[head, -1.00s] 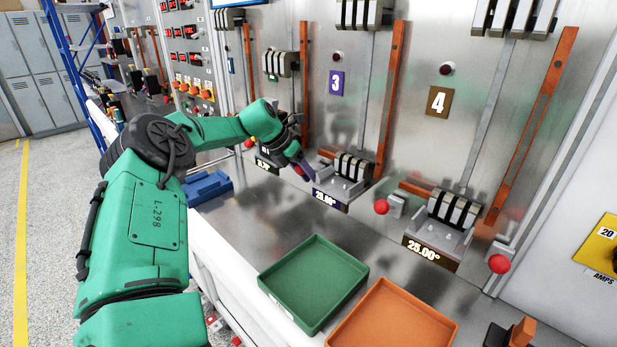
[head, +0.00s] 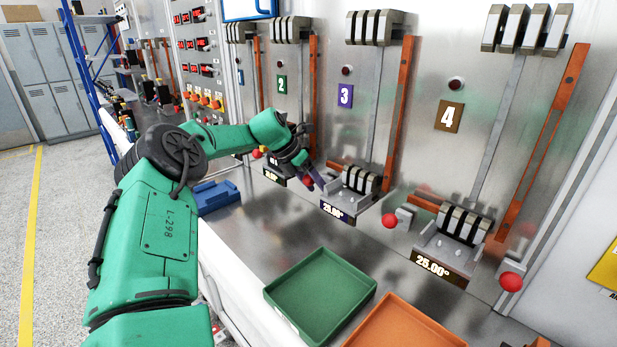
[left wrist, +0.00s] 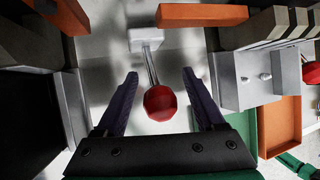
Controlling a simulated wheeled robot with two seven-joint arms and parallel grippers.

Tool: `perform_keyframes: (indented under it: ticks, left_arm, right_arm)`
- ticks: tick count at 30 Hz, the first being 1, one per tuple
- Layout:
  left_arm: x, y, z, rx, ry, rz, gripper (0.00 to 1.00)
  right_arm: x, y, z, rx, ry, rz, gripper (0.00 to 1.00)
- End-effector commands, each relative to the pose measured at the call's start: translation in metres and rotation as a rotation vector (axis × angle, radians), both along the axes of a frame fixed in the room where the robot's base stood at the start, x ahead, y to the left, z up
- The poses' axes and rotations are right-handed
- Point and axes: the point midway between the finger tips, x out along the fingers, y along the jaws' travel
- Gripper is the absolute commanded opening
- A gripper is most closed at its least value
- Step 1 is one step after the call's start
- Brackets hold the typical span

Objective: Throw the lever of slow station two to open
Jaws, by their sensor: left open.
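Station two carries a green "2" plate (head: 282,85) on the metal panel. Its lever shows in the left wrist view as a red ball knob (left wrist: 160,103) on a thin metal rod, which comes from a pale block (left wrist: 147,39). My left gripper (left wrist: 159,74) is open, with its dark purple fingers on both sides of the knob and a visible gap on each side. In the head view my left gripper (head: 313,180) is low at station two, and a bit of the red knob shows beside it. The gripper and forearm hide part of station two's base. My right gripper is not in view.
Station three's red knob (head: 389,221) and station four's red knob (head: 511,281) stick out to the right. A green tray (head: 320,296) and an orange tray (head: 405,325) lie in front. A blue object (head: 215,196) lies by my left forearm. The metal bench between is clear.

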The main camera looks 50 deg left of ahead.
Motion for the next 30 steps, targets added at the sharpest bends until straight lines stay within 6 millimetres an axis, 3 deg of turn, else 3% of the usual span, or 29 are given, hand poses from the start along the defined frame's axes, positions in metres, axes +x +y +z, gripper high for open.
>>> perform_keyframes:
  ticks: [5,18,30]
  left_arm:
    - [-0.013,0.008,0.025,0.001,-0.008,0.002,0.71]
    - [-0.063,0.035,0.113,0.002,-0.002,0.003,0.71]
    - [-0.067,0.036,0.120,0.001,-0.001,0.001,0.71]
  right_arm:
    - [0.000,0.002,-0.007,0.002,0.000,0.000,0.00]
    - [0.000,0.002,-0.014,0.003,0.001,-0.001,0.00]
    - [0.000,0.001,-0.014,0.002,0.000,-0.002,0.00]
